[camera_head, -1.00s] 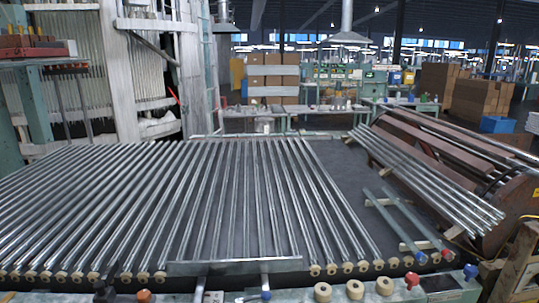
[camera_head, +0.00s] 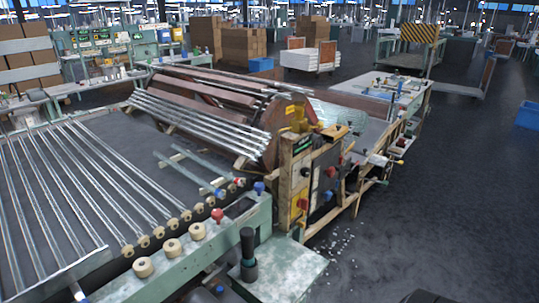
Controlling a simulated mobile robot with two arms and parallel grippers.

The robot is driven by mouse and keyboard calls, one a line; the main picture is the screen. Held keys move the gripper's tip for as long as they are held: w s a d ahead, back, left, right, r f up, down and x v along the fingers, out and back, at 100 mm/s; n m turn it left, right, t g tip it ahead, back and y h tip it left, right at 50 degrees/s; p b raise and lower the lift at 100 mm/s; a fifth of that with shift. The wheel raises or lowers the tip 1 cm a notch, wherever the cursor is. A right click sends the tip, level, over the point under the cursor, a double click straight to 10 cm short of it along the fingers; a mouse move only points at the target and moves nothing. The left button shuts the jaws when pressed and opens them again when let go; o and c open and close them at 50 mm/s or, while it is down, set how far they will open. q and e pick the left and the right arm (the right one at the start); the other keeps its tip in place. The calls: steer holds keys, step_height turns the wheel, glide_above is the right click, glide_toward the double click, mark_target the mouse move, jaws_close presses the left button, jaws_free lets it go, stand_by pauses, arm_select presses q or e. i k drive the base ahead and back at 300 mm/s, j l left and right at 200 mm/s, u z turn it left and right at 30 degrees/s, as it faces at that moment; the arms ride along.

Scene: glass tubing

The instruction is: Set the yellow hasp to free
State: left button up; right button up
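A wooden control box (camera_head: 294,172) stands right of centre, at the end of the green machine frame. A small yellow part (camera_head: 302,204) shows low on its front, beside a red knob. It may be the yellow hasp, but it is too small to tell its shape or its setting. Another yellow piece (camera_head: 297,116) stands above and behind the box; I cannot tell what it is. Neither of my grippers can be made out in the view.
A green rail (camera_head: 190,245) with cream rollers and red and blue knobs runs in front of the box. A black upright handle (camera_head: 248,256) stands on a green plate. Glass tubes (camera_head: 75,185) lie at left. The dark floor (camera_head: 430,215) at right is largely open, with white debris near the box.

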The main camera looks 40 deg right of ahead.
mark_target(299, 223)
steer(key=z, duration=1.6)
